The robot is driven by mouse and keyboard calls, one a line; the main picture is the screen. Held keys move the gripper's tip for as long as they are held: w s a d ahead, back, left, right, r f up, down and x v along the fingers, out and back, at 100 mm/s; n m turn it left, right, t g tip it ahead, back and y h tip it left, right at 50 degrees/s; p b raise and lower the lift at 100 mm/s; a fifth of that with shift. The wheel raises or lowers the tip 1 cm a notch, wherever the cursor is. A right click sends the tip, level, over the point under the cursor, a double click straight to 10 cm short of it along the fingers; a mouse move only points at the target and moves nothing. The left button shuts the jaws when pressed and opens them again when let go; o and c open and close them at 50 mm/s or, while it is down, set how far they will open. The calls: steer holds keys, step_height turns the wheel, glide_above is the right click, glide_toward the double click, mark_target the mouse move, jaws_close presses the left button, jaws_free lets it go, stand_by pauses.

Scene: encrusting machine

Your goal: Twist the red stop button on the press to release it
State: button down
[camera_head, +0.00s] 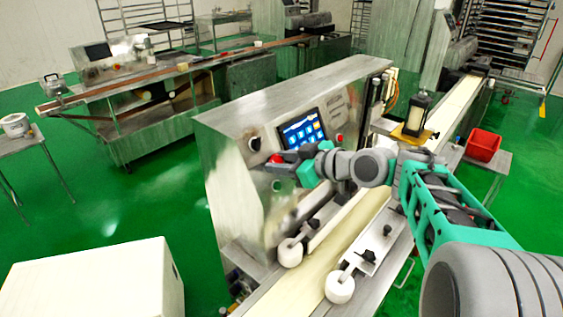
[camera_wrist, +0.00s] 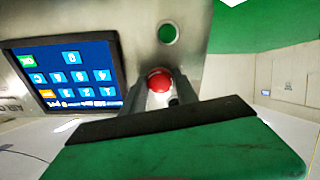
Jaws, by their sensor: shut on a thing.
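The red stop button (camera_wrist: 159,81) is a round red knob on the steel front panel of the press (camera_head: 236,152). In the wrist view it sits between the two fingers of my gripper (camera_wrist: 160,90), which are shut on it. In the head view the red button (camera_head: 277,158) shows at the tip of my gripper (camera_head: 284,157), partly covered by it. My arm reaches in from the right, with the gripper pointing left at the panel. Whether the button is pressed in or out cannot be told.
A lit touch screen (camera_head: 303,132) is beside the button. A green button (camera_wrist: 167,33) and a black knob (camera_head: 255,143) are close by. A conveyor belt (camera_head: 318,262) with white rollers runs below. A white box (camera_head: 95,283) stands at the lower left; a red bin (camera_head: 483,145) is at right.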

steer(key=shift+f+m, duration=0.1)
steer(key=shift+m, duration=0.2)
steer(key=m, duration=0.3)
steer(key=shift+s+m+h+p, duration=0.15)
steer(key=shift+m+p, duration=0.2)
steer(key=shift+m, duration=0.75)
steer(key=shift+m+h+p, duration=0.15)
steer(key=shift+m+p, duration=0.2)
steer(key=shift+m, duration=0.75)
steer(key=c, duration=1.3)
jaws_free()
steer(key=shift+a, duration=0.15)
steer(key=shift+o, duration=0.8)
steer(key=shift+a+f, duration=0.1)
steer(key=shift+o, duration=1)
